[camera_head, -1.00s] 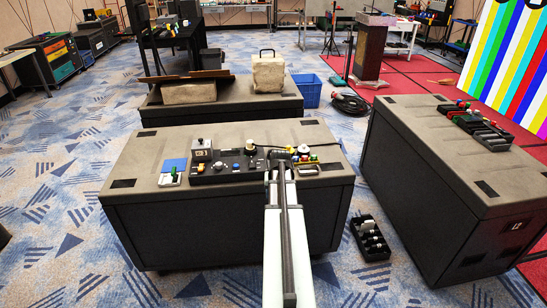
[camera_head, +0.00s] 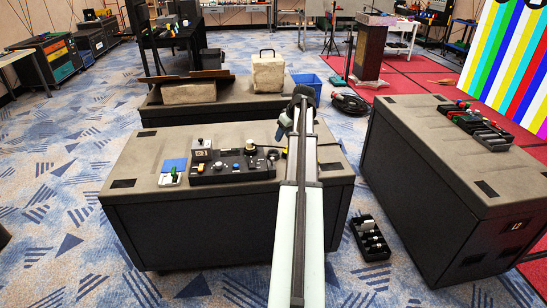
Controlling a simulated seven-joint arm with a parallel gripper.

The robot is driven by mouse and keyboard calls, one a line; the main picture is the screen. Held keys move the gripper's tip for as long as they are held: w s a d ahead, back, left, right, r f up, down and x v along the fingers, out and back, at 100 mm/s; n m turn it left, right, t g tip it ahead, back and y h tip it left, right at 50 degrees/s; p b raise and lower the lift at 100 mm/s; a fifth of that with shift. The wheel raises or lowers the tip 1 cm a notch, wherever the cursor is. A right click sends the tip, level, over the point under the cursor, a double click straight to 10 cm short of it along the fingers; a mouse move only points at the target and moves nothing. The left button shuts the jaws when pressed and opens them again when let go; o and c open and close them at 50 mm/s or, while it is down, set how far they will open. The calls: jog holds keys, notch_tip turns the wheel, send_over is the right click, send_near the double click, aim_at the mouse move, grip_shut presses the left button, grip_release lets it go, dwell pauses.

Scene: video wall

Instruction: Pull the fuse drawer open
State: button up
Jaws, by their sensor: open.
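My arm reaches up from the bottom of the head view and over the middle desk. My gripper (camera_head: 284,126) is at its far end, small and dark, above the back right part of the desk. It is open, though its fingers are hard to make out. I see nothing held in it. A black control box (camera_head: 232,170) with buttons and knobs sits on the desk, left of my arm. I cannot pick out the fuse drawer for sure. My arm hides the desk right of the box.
The middle desk (camera_head: 150,152) also carries a blue pad (camera_head: 174,165) and a small grey-topped box (camera_head: 201,150). Another desk (camera_head: 415,135) stands at right. A black tray (camera_head: 370,240) lies on the floor between them. The middle desk's left top is mostly clear.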

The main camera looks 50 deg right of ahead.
aim_at(272, 158)
jog(key=w+f, duration=0.1)
jog(key=f, duration=0.3)
jog(key=w+f+n, duration=0.1)
jog(key=w+f, duration=0.1)
jog(key=f, duration=0.2)
jog(key=w+f+n, duration=0.1)
jog(key=w+f, duration=0.1)
jog(key=f, duration=0.3)
jog(key=shift+a, duration=0.25)
grip_shut()
dwell(0.4)
